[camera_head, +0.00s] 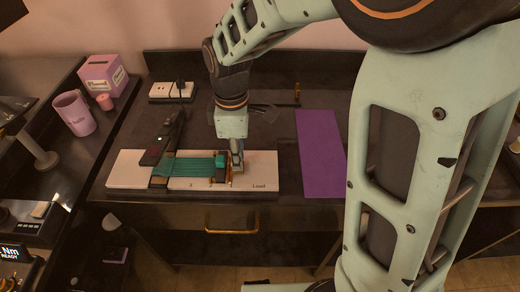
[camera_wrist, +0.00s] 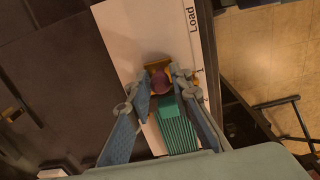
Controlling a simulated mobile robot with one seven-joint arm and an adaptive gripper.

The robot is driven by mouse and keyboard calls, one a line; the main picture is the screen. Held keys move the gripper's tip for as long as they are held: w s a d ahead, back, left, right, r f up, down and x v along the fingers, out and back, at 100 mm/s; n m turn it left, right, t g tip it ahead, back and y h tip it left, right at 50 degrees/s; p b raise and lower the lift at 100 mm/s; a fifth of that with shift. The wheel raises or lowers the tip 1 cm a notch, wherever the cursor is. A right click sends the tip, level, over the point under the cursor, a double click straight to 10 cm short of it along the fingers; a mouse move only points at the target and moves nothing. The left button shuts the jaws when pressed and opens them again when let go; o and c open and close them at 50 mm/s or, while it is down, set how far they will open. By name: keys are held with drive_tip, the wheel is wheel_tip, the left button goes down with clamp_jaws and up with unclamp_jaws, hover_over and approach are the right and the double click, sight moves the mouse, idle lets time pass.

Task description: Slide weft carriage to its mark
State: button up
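The weft carriage (camera_wrist: 155,68), a small brass-coloured piece with a dark reddish knob (camera_wrist: 160,83), sits on the white board (camera_head: 122,172). Green ribbed threads (camera_head: 190,166) run from it to the left along the board in the head view; they also show in the wrist view (camera_wrist: 178,132). My gripper (camera_head: 237,168) points down at the carriage near the board's right part. In the wrist view its two fingertips (camera_wrist: 164,82) close in on both sides of the knob and appear to touch it. The board carries "Load" lettering at its right end. My gripper hides part of the carriage in the head view.
A purple mat (camera_head: 320,152) lies right of the board. A dark device (camera_head: 158,148) lies across its left part. A power strip (camera_head: 171,91) is behind. A pink mug (camera_head: 74,112) and pink box (camera_head: 103,75) stand at the left. A brass handle (camera_head: 231,229) is in front.

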drive_tip(key=o, duration=0.5)
wheel_tip(320, 180, up, 7)
drive_tip(key=p, duration=0.6)
idle(0.3)
